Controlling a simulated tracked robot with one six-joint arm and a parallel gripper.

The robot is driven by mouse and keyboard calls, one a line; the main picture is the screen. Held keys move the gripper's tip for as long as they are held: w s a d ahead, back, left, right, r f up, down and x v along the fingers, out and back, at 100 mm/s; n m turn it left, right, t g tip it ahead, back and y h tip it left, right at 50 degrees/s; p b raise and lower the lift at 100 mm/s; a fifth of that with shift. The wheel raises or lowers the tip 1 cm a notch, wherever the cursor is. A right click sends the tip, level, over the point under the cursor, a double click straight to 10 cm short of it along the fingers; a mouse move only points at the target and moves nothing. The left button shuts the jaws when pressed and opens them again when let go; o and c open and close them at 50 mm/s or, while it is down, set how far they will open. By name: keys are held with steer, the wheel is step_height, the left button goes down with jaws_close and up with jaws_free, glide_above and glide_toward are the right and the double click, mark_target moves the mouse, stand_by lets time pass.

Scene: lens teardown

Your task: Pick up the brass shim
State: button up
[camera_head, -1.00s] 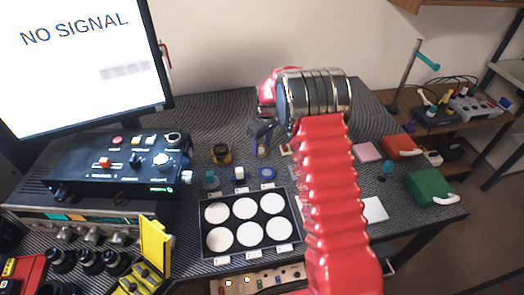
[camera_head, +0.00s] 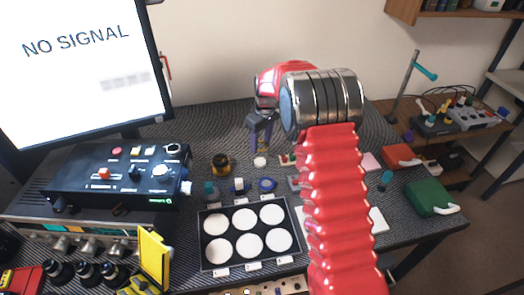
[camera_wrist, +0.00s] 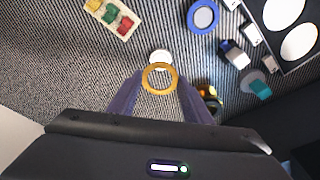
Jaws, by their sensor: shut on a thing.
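The brass shim, a thin gold ring (camera_wrist: 146,84), shows in the wrist view between the two purple-grey fingers of my gripper (camera_wrist: 160,82). The fingers are closed on its left and right sides. It is held above the dark ribbed mat, with a white disc (camera_wrist: 160,56) lying just beyond it.
A black tray (camera_head: 202,245) with several white round pads stands at the front. A blue ring (camera_head: 267,185), small caps and a dark brass-banded cylinder (camera_head: 221,164) sit behind it. A control box (camera_head: 115,178) is at left, and a green pouch (camera_head: 430,192) at right.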

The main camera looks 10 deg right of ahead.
step_height(320, 180, up, 2)
steer(key=shift+r, duration=0.25)
steer(key=shift+s, duration=0.15)
stand_by(0.4)
steer(key=s+r+m, duration=0.2)
steer(key=s+m, duration=0.4)
steer(key=s, duration=0.7)
steer(key=shift+s+r+m+h, duration=0.15)
steer(key=shift+s+m+h, duration=0.2)
steer(key=shift+m+h, duration=0.05)
steer(key=shift+a, duration=0.6)
